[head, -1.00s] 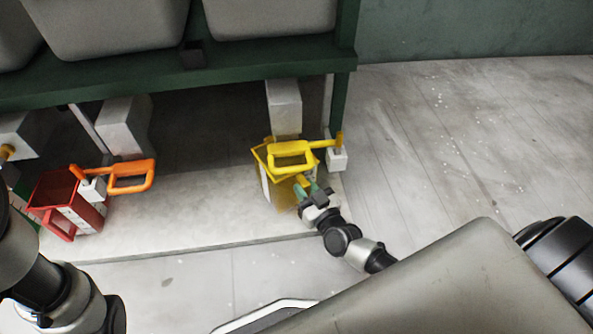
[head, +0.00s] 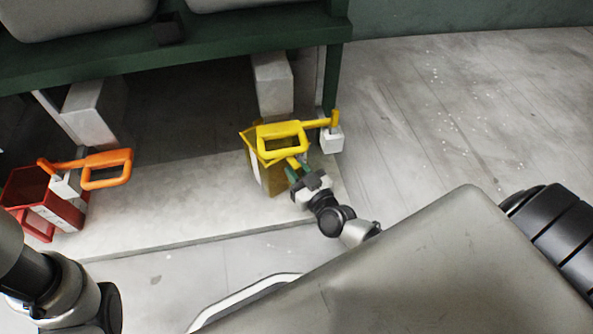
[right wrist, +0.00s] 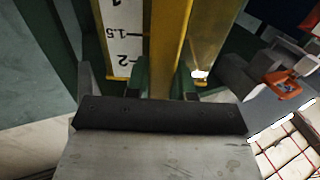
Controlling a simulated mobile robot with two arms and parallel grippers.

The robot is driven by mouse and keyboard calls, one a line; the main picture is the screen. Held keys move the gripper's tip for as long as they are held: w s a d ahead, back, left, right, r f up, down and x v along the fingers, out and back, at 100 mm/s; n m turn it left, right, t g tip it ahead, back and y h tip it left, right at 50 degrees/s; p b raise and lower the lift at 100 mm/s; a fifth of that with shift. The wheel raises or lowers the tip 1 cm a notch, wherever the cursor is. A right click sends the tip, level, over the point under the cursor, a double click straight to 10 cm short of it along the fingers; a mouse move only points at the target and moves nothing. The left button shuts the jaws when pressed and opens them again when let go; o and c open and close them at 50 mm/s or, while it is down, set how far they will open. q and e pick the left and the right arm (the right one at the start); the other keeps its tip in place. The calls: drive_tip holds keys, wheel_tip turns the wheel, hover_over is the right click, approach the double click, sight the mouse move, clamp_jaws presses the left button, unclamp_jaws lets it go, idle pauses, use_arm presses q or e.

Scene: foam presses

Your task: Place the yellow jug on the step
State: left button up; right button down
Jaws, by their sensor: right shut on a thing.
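The yellow jug (head: 268,177) is at the right end of the pale step (head: 165,205), under the green frame. It looks roughly upright; whether its base rests on the step or is just above it I cannot tell. My right gripper (head: 298,172) is at the jug's right side, shut on its yellow handle. In the right wrist view, the green fingertips (right wrist: 167,80) flank the handle (right wrist: 167,50), and the jug's white scale (right wrist: 123,45) shows behind it. A yellow loop lever (head: 283,139) partly hides the jug's top. My left gripper is out of view; only its arm shows.
A red jug (head: 28,192) stands on the step at the left, beside an orange loop lever (head: 107,168). The green frame (head: 230,53) overhangs the step, with a grey block (head: 272,85) behind the yellow jug. Open floor (head: 455,120) lies to the right.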

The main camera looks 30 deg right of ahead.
drive_tip(key=c, duration=1.4)
unclamp_jaws()
drive_tip(key=shift+f, duration=0.15)
drive_tip(key=o, duration=0.4)
drive_tip(key=shift+r, duration=0.3)
drive_tip(key=s+p, duration=0.1)
drive_tip(key=s, duration=0.3)
drive_tip(key=s+d+p, duration=0.1)
drive_tip(key=s+p, duration=0.1)
drive_tip(key=s, duration=0.2)
drive_tip(key=s+p, duration=0.2)
drive_tip(key=s, duration=0.2)
drive_tip(key=shift+d+f, duration=0.1)
drive_tip(key=shift+d, duration=0.1)
